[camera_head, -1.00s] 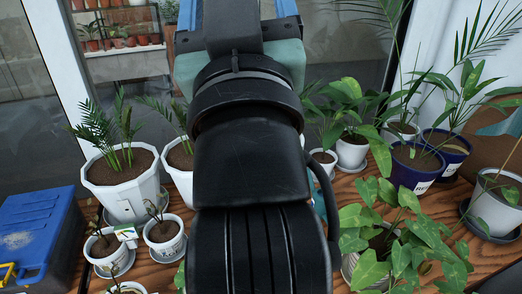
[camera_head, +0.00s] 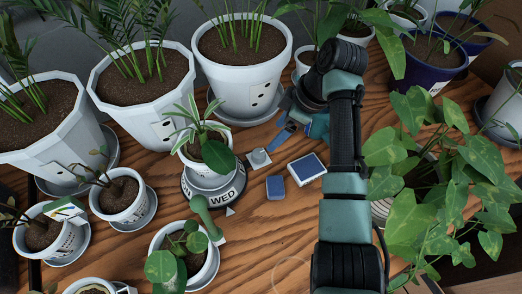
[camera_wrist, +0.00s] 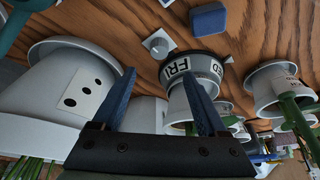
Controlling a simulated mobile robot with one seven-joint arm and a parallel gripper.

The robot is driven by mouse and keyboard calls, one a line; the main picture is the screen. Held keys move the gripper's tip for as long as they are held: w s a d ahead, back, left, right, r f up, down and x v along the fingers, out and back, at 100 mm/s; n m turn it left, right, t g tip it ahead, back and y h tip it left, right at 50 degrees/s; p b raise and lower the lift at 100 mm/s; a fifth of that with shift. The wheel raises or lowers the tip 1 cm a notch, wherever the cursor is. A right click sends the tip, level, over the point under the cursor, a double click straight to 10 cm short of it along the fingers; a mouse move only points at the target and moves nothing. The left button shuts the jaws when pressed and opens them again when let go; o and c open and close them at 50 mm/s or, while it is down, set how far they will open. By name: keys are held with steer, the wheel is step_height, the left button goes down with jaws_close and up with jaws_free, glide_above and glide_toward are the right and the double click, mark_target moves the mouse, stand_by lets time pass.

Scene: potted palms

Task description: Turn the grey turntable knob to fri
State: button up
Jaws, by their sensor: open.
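The turntable (camera_head: 226,199) is a dark round base with a white day band under a potted plant (camera_head: 205,145). WED faces the front, by a small pale triangle (camera_head: 231,211) on the table. In the wrist view the band (camera_wrist: 180,69) reads FRI, with part of another word beside it. A small grey knob (camera_head: 258,157) on a square plate stands just right of the turntable; it also shows in the wrist view (camera_wrist: 159,43). My gripper (camera_head: 284,132) is open and empty, behind and right of the knob. Its blue fingers are apart in the wrist view (camera_wrist: 160,77).
Two blue-topped blocks (camera_head: 275,187) (camera_head: 307,168) lie right of the knob. Large white pots (camera_head: 243,70) stand behind it. A leafy plant (camera_head: 425,165) stands right of my arm. The front middle table is clear.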

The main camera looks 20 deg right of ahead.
mark_target(259, 153)
steer(key=b+x, duration=0.1)
steer(key=x, duration=1)
jaws_close()
